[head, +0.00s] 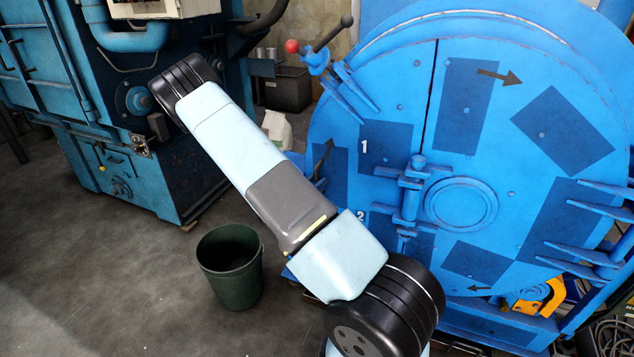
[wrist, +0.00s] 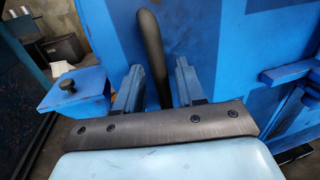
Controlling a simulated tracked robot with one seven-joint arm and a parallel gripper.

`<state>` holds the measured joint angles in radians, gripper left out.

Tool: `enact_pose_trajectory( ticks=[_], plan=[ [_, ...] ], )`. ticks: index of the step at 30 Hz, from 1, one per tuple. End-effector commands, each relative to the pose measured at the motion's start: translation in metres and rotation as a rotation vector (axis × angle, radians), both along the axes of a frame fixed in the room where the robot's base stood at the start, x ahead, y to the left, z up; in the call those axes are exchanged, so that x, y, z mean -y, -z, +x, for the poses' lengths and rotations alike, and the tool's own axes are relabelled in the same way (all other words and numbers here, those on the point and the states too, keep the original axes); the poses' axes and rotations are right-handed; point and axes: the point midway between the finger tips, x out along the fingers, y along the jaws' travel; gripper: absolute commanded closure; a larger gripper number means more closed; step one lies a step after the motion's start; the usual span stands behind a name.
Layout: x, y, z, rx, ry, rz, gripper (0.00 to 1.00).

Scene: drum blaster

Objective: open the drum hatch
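The drum hatch (head: 400,95) is a large round blue door at the right in the head view, with dark blue panels, arrows and the numbers 1 and 2. It looks closed. A lever with a red knob (head: 291,46) and a dark ball-ended handle (head: 335,32) sit at its upper left rim. In the wrist view, my gripper (wrist: 155,75) has its two blue fingers apart. A dark rounded rod (wrist: 152,45) stands between them, with gaps visible at both sides. Its lower end is hidden behind the gripper. My gripper is not visible in the head view, where my arm covers the hatch's lower left.
A dark green bin (head: 230,265) stands on the floor left of my arm. A blue machine (head: 120,130) fills the upper left. In the wrist view, a blue block with a black knob (wrist: 67,86) is left of my gripper. Floor at lower left is clear.

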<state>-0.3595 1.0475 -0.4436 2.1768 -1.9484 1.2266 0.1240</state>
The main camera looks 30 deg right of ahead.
Motion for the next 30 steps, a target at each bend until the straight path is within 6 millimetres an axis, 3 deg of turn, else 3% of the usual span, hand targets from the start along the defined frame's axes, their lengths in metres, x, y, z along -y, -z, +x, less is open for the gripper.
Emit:
enact_pose_trajectory(
  ticks=[14, 26, 30],
  plan=[
    [0.0097, -0.0001, 0.0045, 0.000, 0.001, 0.000, 0.62],
    [0.0093, -0.0001, 0.0047, 0.000, 0.000, 0.000, 1.00],
    [0.0091, -0.0001, 0.0047, 0.000, 0.000, 0.000, 1.00]
  ],
)
